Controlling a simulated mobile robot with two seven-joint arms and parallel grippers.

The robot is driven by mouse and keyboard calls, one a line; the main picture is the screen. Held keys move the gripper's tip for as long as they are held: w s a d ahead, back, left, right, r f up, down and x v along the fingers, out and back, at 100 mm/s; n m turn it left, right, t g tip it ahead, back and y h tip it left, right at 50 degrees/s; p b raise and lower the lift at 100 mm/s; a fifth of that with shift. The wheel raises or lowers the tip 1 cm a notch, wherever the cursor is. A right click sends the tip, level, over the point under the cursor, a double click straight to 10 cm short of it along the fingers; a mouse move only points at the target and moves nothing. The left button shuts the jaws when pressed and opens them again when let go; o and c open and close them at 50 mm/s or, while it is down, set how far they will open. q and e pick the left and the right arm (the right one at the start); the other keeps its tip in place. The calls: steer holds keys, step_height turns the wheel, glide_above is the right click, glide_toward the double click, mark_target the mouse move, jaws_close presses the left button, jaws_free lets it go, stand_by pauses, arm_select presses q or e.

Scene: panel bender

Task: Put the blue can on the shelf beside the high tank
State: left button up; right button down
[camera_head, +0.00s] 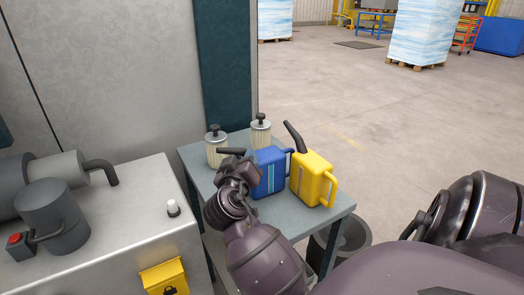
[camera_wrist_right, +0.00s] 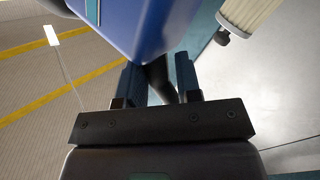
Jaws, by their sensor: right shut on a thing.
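The blue can (camera_head: 269,172) has a black spout and a light stripe, and is at the grey side table (camera_head: 318,212). I cannot tell whether it rests on the top. My right gripper (camera_head: 245,172) is at the can's left side, shut on it. In the right wrist view, the blue can (camera_wrist_right: 150,22) fills the top middle, and a dark curved part of it shows between the fingers (camera_wrist_right: 158,82). The exact grip is partly hidden. My left gripper is not in view. I cannot identify the high tank or its shelf for certain.
A yellow can (camera_head: 312,178) stands close to the right of the blue can. Two pale ribbed filters (camera_head: 216,150) (camera_head: 261,133) stand behind. A grey cabinet (camera_head: 95,225) at left carries a grey cylinder (camera_head: 52,215). A dark bin (camera_head: 352,236) stands by the table.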

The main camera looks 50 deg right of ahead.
steer(key=shift+f, duration=0.2)
arm_select(q)
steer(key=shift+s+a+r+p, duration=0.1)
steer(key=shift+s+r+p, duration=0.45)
steer(key=shift+p, duration=0.7)
arm_select(e)
steer(key=a+r, duration=0.1)
steer(key=r, duration=0.6)
steer(key=w+a+r, duration=0.1)
steer(key=a+r, duration=0.1)
steer(key=r, duration=0.6)
steer(key=shift+a, duration=0.3)
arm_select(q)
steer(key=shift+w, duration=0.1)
arm_select(e)
steer(key=shift+w, duration=0.1)
